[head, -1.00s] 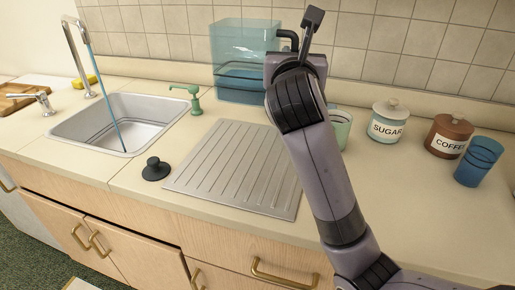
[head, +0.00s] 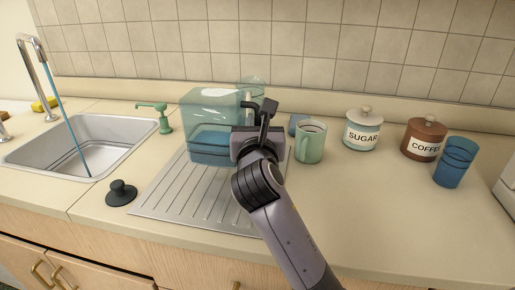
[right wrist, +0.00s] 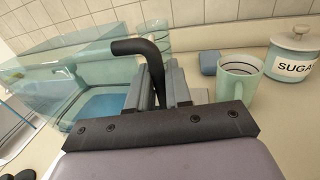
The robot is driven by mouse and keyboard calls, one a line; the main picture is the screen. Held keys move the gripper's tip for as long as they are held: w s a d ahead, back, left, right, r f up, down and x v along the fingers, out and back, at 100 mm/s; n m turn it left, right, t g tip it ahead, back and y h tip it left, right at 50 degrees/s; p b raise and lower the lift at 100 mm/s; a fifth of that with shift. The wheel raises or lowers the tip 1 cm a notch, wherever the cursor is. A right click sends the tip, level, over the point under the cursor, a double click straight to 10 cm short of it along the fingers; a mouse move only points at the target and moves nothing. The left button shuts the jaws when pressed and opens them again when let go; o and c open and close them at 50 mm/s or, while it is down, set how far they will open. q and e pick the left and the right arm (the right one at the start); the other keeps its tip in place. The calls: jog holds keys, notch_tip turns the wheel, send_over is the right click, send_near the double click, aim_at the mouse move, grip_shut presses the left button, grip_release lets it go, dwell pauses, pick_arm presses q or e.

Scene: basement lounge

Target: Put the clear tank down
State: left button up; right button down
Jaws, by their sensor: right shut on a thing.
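The clear tank (head: 208,112) is a pale teal see-through box with blue water in its lower part. It is upright over the back of the ribbed metal drainboard (head: 160,200); I cannot tell whether its base touches. My right gripper (head: 265,112) is at the tank's right side, shut on its dark handle. In the right wrist view the black handle (right wrist: 137,47) passes between the fingers, and the tank (right wrist: 60,70) fills the left side. My left gripper is not in view.
Right of the tank stand a green mug (head: 310,143), a sugar jar (head: 362,130), a coffee jar (head: 424,140) and blue cups (head: 455,163). A black plug (head: 121,192) lies left of the drainboard. A soap pump (head: 160,117) and the sink (head: 85,145), with water running, are further left.

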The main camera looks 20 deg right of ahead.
jog(key=shift+f+b, duration=0.6)
jog(key=shift+f, duration=1.8)
jog(key=shift+f, duration=0.1)
jog(key=c, duration=1)
grip_release()
jog(key=shift+c, duration=0.2)
